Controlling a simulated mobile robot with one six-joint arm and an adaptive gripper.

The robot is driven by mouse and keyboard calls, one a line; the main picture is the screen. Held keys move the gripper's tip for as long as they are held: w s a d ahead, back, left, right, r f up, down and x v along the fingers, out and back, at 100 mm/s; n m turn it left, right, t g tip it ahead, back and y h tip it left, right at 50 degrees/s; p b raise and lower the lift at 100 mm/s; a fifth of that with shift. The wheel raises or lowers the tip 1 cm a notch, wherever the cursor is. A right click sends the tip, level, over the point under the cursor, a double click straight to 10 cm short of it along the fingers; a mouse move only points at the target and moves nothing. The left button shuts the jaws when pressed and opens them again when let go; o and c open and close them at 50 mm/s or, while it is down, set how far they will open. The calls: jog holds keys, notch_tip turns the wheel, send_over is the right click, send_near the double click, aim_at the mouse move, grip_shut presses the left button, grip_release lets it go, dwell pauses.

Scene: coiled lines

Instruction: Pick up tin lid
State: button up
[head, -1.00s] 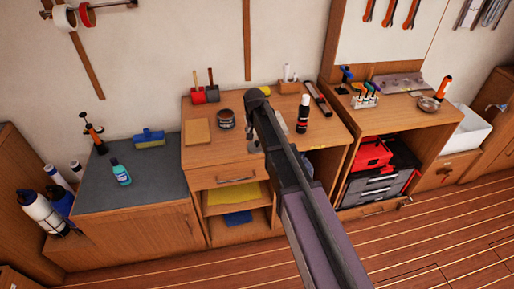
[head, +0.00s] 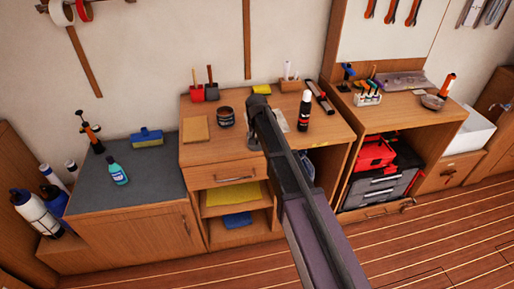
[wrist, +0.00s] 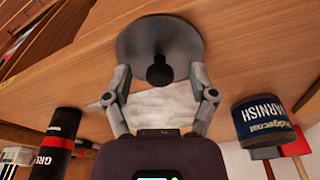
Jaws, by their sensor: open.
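A round dark grey lid (wrist: 160,28) with a black knob (wrist: 160,72) lies on the wooden bench top in the wrist view; it appears to be the tin lid. My gripper (wrist: 160,78) is open, one finger on each side of the knob with gaps visible. How far the fingertips are above the lid is hard to tell. In the head view my arm (head: 290,170) reaches over the middle bench and hides most of the lid and the fingers.
The varnish tin (wrist: 265,120) and a black bottle (wrist: 57,140) stand on either side of my gripper. A pale crumpled sheet (wrist: 165,107) lies beneath it. A yellow item (head: 262,89) is at the back. The bench's front left, near the tan pad (head: 195,129), is fairly clear.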

jog(key=shift+f, duration=0.1)
dwell(0.5)
jog(key=c, duration=1)
